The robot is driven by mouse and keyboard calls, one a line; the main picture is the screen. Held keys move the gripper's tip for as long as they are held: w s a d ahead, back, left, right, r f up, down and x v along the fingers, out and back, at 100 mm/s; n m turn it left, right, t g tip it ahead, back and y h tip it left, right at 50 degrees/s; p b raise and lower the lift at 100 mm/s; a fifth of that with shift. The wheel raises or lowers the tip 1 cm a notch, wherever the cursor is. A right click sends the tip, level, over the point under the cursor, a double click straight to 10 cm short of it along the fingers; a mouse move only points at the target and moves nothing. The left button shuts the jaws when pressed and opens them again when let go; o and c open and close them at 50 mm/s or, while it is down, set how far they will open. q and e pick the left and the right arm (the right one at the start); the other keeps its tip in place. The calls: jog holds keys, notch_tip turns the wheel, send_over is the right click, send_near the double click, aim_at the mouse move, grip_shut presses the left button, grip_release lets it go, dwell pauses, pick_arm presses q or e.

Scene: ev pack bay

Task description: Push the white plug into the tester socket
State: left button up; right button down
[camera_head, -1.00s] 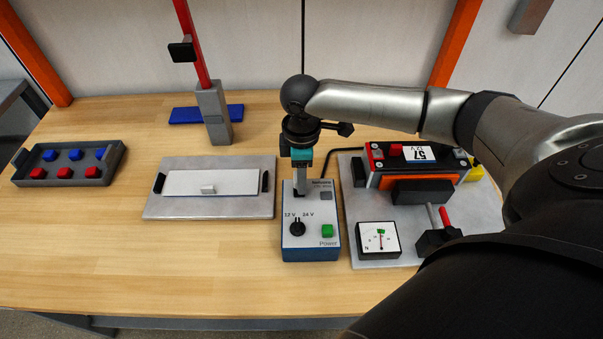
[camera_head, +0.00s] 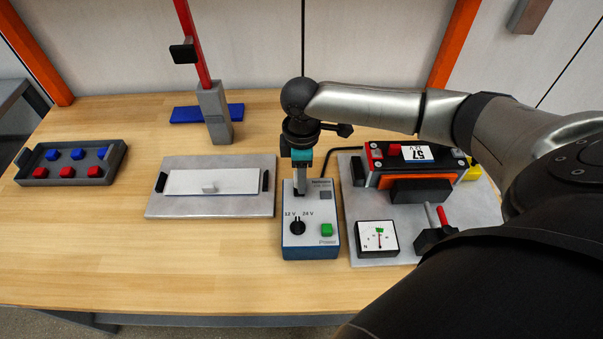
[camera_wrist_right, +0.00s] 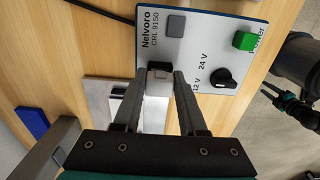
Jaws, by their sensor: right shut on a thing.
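The tester (camera_head: 312,236) is a blue-sided box with a pale top, a black knob, a green button and a grey button; its top also shows in the right wrist view (camera_wrist_right: 190,55). My right gripper (camera_head: 299,190) points down at the tester's back left part. In the right wrist view the gripper (camera_wrist_right: 159,83) is shut on a small pale plug (camera_wrist_right: 158,84). The plug is at the black tester socket (camera_wrist_right: 160,66); I cannot tell how deep it sits. In the head view the fingers hide the plug. My left gripper is not in view.
A grey plate with a white panel (camera_head: 235,183) lies left of the tester. A battery (camera_head: 415,166), a meter (camera_head: 378,238) and a lever block stand on the right plate. A tray of red and blue blocks (camera_head: 39,183) is far left. The bench front is clear.

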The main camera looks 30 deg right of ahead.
jog(key=shift+f, duration=0.55)
dwell(0.7)
jog(key=shift+s+a+f, duration=0.2)
jog(key=shift+s+f, duration=0.2)
jog(key=shift+f, duration=0.3)
dwell(0.5)
jog(key=shift+c, duration=1.9)
grip_release()
jog(key=shift+w+f, duration=0.1)
notch_tip(320, 180, up, 17)
jog(key=p, duration=0.3)
jog(key=shift+w+d, duration=0.35)
jog(key=shift+w, duration=0.1)
